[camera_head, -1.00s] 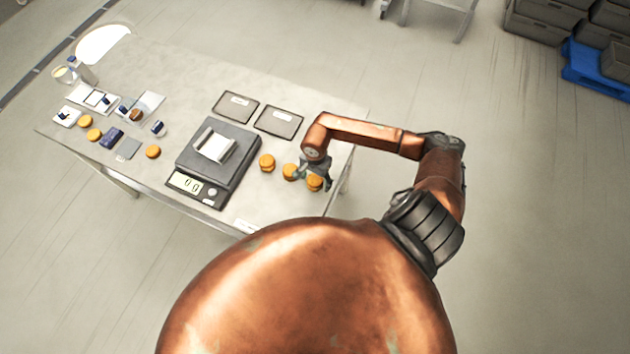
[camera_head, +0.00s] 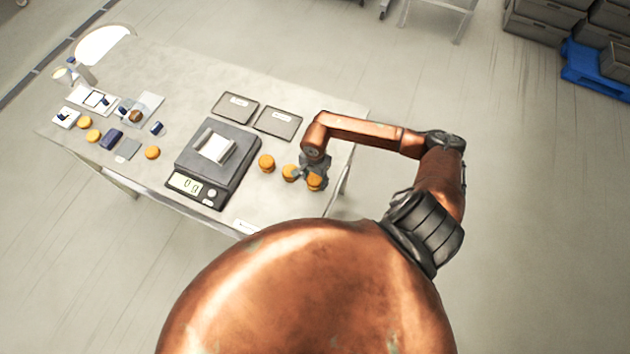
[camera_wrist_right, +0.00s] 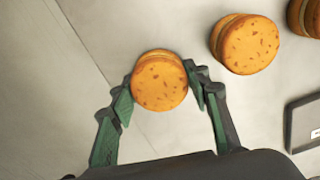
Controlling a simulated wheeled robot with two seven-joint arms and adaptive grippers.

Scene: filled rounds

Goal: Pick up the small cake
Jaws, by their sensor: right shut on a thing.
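The small cake (camera_wrist_right: 158,84) is a round, orange-brown sandwich with darker flecks. In the right wrist view it sits between the green fingertips of my right gripper (camera_wrist_right: 160,90), which is shut on it. In the head view my right gripper (camera_head: 312,174) is low over the table's right end, with the cake (camera_head: 315,183) partly hidden under it. I cannot tell whether the cake is clear of the table. A second cake (camera_wrist_right: 246,44) stands just to the right, apart from the fingers. My left gripper is not in view.
Another cake (camera_head: 266,163) stands left of the gripper on the grey table (camera_head: 175,75). A black scale (camera_head: 187,165) carries a white holder (camera_head: 213,146). Two dark trays (camera_head: 278,123) lie behind. Several more rounds and small blue items lie at the left.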

